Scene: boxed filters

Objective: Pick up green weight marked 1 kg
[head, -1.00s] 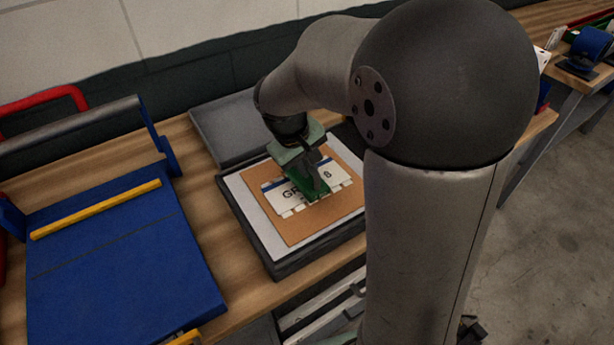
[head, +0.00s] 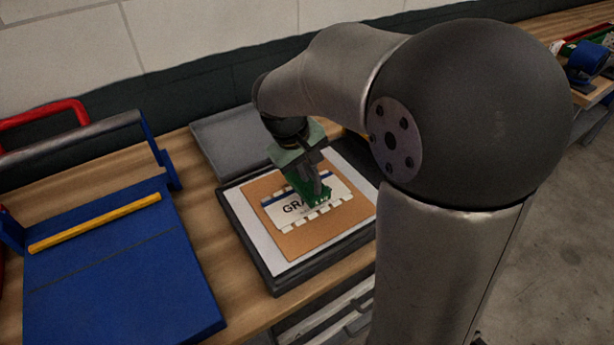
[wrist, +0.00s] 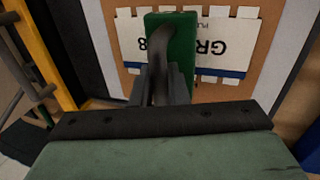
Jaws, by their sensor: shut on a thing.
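The green weight (wrist: 172,22) has a dark curved handle (wrist: 163,45) and shows at the top middle of the wrist view. My gripper (wrist: 163,88) is shut on this handle. In the head view the green weight (head: 318,194) hangs at my gripper (head: 312,178), over the right part of a white label card. The weight hides part of the card's print. I cannot tell whether its underside touches the card. No 1 kg mark is readable on it.
The white card (head: 285,213) lies on a brown board (head: 290,246) in a dark-rimmed tray (head: 268,278). A grey tray (head: 225,145) is behind. A blue fixture (head: 110,270) with a yellow bar (head: 95,222) stands left. Bare wooden bench (head: 205,245) lies between.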

